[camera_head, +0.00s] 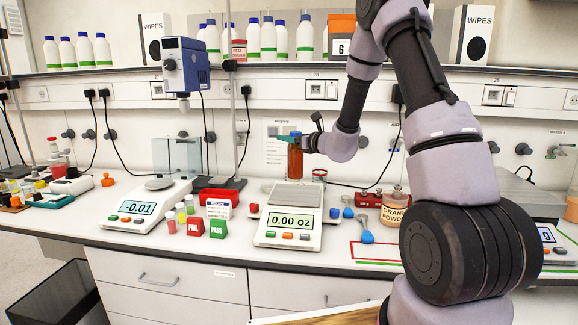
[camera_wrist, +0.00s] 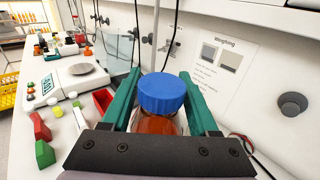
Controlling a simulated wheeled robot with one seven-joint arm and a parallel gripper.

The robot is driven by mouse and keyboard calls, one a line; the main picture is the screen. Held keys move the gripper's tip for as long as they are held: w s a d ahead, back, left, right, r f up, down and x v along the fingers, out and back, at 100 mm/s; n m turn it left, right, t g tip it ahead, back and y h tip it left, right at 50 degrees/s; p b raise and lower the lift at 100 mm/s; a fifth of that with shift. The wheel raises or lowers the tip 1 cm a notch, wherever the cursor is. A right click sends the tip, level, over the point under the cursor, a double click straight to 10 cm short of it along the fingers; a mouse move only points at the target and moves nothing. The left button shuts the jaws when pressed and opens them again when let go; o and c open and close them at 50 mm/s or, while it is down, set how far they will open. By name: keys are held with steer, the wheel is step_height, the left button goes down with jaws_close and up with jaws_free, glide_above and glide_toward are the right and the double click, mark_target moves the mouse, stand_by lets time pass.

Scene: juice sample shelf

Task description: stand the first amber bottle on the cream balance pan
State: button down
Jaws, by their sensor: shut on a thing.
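My gripper (camera_head: 290,138) is shut on an amber bottle (camera_head: 295,160) with a blue cap, which it holds upright. In the wrist view the bottle's blue cap (camera_wrist: 162,92) sits between the teal fingers (camera_wrist: 160,105). A cream-white balance (camera_head: 287,226) reads 0.00 oz, and its square metal pan (camera_head: 296,195) is bare. In the head view the bottle's base appears just above the pan's far edge; I cannot tell whether it is over the pan or behind it. The bottle's base is hidden in the wrist view.
A second white balance (camera_head: 140,206) with a round pan reads -0.01 at the left. Red FAIL (camera_head: 194,226) and green PASS (camera_head: 217,228) blocks, small vials and a red bin (camera_head: 222,190) stand between the balances.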

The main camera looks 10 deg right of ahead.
steer(key=shift+f, duration=3.05)
steer(key=shift+c, duration=0.8)
jaws_free()
